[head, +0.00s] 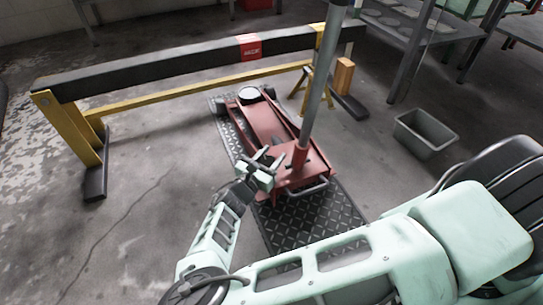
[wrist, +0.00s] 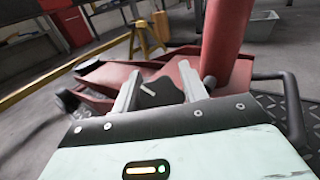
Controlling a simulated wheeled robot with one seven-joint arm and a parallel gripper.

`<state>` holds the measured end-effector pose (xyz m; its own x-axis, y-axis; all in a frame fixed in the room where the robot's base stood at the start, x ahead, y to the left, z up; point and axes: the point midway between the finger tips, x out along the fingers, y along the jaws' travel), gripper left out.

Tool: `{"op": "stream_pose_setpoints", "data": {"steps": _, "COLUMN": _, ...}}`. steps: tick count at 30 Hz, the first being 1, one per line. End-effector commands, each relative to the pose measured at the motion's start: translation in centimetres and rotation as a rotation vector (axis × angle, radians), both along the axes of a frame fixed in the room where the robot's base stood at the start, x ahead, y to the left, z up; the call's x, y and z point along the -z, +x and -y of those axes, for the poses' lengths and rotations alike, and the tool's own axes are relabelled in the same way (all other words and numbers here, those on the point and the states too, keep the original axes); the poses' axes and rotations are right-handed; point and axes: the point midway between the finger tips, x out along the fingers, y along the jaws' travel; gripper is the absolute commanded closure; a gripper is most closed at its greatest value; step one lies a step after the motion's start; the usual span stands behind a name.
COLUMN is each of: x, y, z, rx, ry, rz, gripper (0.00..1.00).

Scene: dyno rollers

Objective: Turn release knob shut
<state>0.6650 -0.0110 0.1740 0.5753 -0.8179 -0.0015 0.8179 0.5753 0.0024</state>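A red floor jack (head: 262,122) stands on a dark diamond-plate mat (head: 335,215). Its long grey handle (head: 318,85) rises from a red socket (head: 300,155), which is also large in the wrist view (wrist: 226,42). A dark, angular piece that looks like the release knob (wrist: 160,93) sits beside the socket. My gripper (head: 268,161) is at the near end of the jack, left of the socket. In the wrist view my gripper (wrist: 160,82) has its two fingers spread, one on each side of the dark piece. Whether either finger touches it is unclear.
A black beam (head: 170,65) on yellow legs spans behind the jack. A grey bin (head: 425,133) stands on the floor at right, near metal tables (head: 420,35). The floor at left is clear.

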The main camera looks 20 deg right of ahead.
Motion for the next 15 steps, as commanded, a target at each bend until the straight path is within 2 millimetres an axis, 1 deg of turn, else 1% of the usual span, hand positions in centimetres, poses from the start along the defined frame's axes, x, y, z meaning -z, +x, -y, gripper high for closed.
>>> {"op": "stream_pose_setpoints", "data": {"steps": 1, "x": -0.01, "y": -0.05, "z": 0.33, "rx": 0.006, "ry": -0.004, "rz": -0.001, "gripper": 0.80}}
{"op": "stream_pose_setpoints", "data": {"steps": 8, "x": 0.00, "y": -0.06, "z": 0.43, "rx": 0.032, "ry": 0.006, "rz": 0.014, "gripper": 0.80}}
{"op": "stream_pose_setpoints", "data": {"steps": 15, "x": 0.05, "y": -0.22, "z": 0.66, "rx": 0.134, "ry": 0.052, "rz": 0.075, "gripper": 0.80}}
